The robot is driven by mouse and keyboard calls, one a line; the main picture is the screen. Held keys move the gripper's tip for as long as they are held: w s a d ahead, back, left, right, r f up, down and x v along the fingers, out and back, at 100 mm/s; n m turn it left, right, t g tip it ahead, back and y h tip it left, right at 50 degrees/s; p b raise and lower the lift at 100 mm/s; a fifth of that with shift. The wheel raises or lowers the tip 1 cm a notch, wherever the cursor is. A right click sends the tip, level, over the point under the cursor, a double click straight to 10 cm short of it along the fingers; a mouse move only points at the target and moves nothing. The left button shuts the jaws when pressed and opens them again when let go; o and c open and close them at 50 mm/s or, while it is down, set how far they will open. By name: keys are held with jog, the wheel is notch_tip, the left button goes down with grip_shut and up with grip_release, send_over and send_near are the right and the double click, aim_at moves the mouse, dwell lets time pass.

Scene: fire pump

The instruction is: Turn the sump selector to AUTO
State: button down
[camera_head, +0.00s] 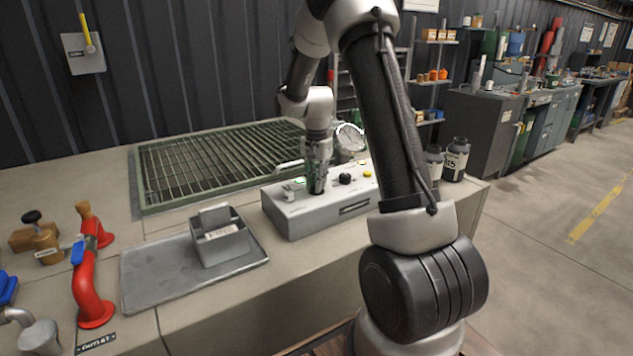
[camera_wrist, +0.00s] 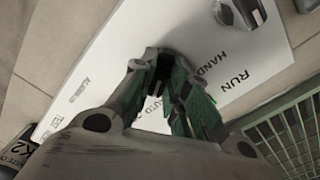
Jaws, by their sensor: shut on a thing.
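The grey control box (camera_head: 318,205) sits on the bench, and its white top plate (camera_wrist: 95,65) fills much of the wrist view. My gripper (camera_head: 317,184) points down onto this box. In the wrist view my gripper (camera_wrist: 166,58) has its green-padded fingers close together on a small dark knob, the sump selector (camera_wrist: 163,68), which they mostly hide. AUTO is printed between the fingers, with HAND and RUN to their right. Which label the selector points at cannot be told.
A black knob (camera_head: 345,179) and a yellow button (camera_head: 367,174) are on the box, right of my gripper. A pressure gauge (camera_head: 350,138) stands behind it. A green-framed grating (camera_head: 160,205) lies behind. A grey tray (camera_head: 150,290) and red pipe (camera_head: 90,285) are left.

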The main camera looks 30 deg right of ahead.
dwell(0.4)
jog(key=c, duration=1.4)
grip_release()
notch_tip(320, 180, up, 12)
